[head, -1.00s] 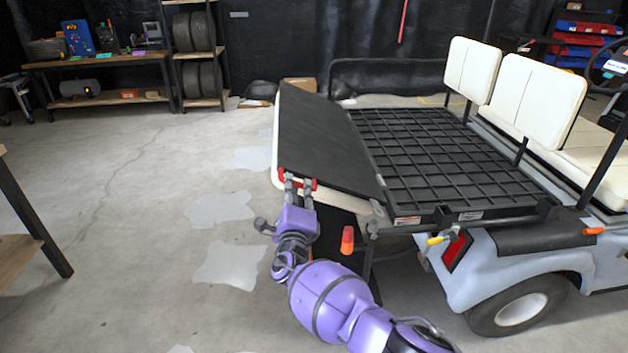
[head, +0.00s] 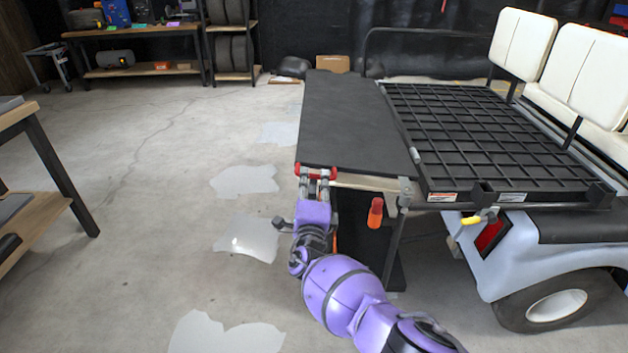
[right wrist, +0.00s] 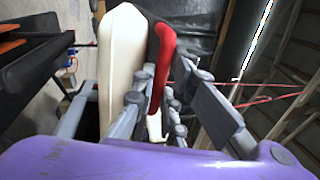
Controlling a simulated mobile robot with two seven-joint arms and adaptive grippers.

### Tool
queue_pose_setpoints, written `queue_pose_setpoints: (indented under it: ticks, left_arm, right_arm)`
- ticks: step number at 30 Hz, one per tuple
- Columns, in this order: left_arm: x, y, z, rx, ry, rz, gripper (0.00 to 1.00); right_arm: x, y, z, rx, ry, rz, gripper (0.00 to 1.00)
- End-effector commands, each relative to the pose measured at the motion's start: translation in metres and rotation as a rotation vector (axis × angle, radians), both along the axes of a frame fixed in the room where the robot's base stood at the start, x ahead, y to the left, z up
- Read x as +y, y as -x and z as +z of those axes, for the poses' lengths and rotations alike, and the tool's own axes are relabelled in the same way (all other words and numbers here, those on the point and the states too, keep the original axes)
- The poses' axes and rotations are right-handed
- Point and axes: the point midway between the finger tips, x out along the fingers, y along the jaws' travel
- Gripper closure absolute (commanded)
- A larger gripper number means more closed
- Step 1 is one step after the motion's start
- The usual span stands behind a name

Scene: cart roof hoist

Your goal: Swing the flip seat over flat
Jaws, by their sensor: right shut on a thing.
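The flip seat (head: 350,115) shows its black underside facing up, lying nearly level beside the cargo deck (head: 480,130) at the back of the cart. A strip of its white cushion shows below the near edge. My right gripper (head: 316,174) is shut on the red grab handle (head: 331,172) at the seat's near left corner. In the right wrist view the red handle (right wrist: 163,60) runs between the fingers, beside the white cushion (right wrist: 121,65). I cannot tell whether the seat rests fully on its supports. My left gripper is not in view.
A yellow-handled latch (head: 478,218) sits at the deck's near edge, and an orange-red piece (head: 375,212) hangs below the seat. White backrests (head: 523,42) stand at right. A workbench (head: 40,130) stands at left. The floor between is clear.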

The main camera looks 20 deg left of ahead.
Motion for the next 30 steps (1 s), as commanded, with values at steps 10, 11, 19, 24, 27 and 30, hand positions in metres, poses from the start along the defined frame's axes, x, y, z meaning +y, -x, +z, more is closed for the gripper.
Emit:
queue_pose_setpoints:
  ticks: [10, 11, 19, 24, 27, 30]
  left_arm:
    - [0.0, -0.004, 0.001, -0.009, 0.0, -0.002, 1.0]
    - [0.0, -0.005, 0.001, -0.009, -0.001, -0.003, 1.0]
    - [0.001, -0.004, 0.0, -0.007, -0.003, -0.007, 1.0]
    - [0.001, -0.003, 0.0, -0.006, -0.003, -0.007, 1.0]
    - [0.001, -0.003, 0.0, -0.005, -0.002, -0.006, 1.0]
    - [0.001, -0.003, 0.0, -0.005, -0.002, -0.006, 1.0]
  right_arm:
    - [-0.002, -0.001, -0.001, 0.002, 0.0, -0.004, 0.81]
    - [-0.002, -0.001, -0.001, 0.001, -0.001, -0.004, 0.81]
    - [-0.003, 0.007, -0.004, 0.003, -0.003, -0.001, 0.81]
    - [-0.009, 0.021, -0.007, 0.003, -0.005, -0.003, 0.81]
    - [-0.013, 0.035, -0.011, 0.005, -0.003, -0.002, 0.81]
    - [-0.018, 0.049, -0.013, 0.004, -0.004, -0.003, 0.81]
